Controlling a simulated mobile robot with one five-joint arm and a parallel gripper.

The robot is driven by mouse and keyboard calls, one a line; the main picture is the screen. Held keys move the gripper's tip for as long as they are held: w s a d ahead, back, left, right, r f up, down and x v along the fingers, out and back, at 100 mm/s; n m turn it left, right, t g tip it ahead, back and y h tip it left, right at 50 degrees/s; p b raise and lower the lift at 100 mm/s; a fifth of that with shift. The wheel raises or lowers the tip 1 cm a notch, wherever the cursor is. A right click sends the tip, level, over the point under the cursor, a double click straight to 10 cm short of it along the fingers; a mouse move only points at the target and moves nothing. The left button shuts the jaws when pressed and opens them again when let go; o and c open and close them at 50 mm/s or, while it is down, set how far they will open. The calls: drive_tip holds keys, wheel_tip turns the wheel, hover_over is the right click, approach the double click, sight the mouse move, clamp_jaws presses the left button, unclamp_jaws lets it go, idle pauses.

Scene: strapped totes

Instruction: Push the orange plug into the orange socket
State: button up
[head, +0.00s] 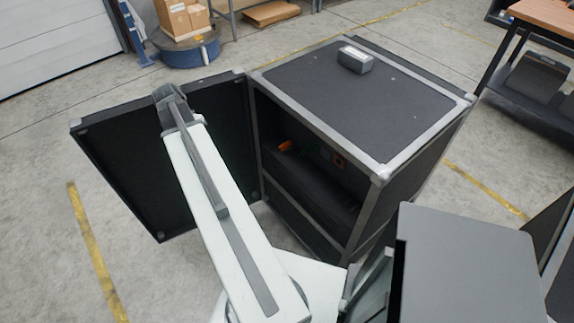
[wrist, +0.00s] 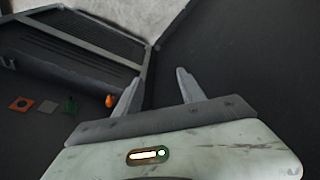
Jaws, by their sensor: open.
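The orange plug (head: 286,145) shows inside the open black case, left of the orange socket (head: 339,160). In the wrist view the orange plug (wrist: 109,101) is a small upright shape just left of my left finger, farther back. The square orange socket (wrist: 19,104) with a dark centre is at the far left of that view. My gripper (wrist: 157,92) is open, with nothing between its fingers, and is apart from the plug. In the head view my arm reaches to the open door, and the fingers cannot be made out.
The case's door (head: 130,190) stands open to the left, close to my arm. A grey square (wrist: 48,106) and a green part (wrist: 72,105) lie between plug and socket. A small grey device (head: 355,59) sits on the case top.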

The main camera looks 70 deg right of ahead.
drive_tip(key=s+d+f+m+g+b, duration=0.1)
drive_tip(key=s+d+f+m+b, duration=0.25)
drive_tip(key=s+d, duration=0.3)
drive_tip(key=s+d+f+m+b, duration=0.2)
drive_tip(key=s+d+f, duration=0.3)
drive_tip(key=s+d, duration=0.15)
drive_tip(key=m+g+b, duration=0.1)
drive_tip(key=m+b, duration=0.1)
drive_tip(key=m, duration=0.1)
approach(280, 149)
drive_tip(key=shift+n+h, duration=0.25)
drive_tip(key=shift+h, duration=0.05)
drive_tip(key=b+x, duration=0.2)
drive_tip(key=x, duration=0.1)
drive_tip(key=b+x, duration=0.2)
drive_tip(key=b, duration=0.1)
drive_tip(key=b+x, duration=0.2)
drive_tip(key=x, duration=0.1)
drive_tip(key=shift+w+a+f+b, duration=0.1)
drive_tip(key=shift+a+f+b, duration=0.1)
drive_tip(key=shift+f+b, duration=0.2)
drive_tip(key=shift+r, duration=0.15)
clamp_jaws()
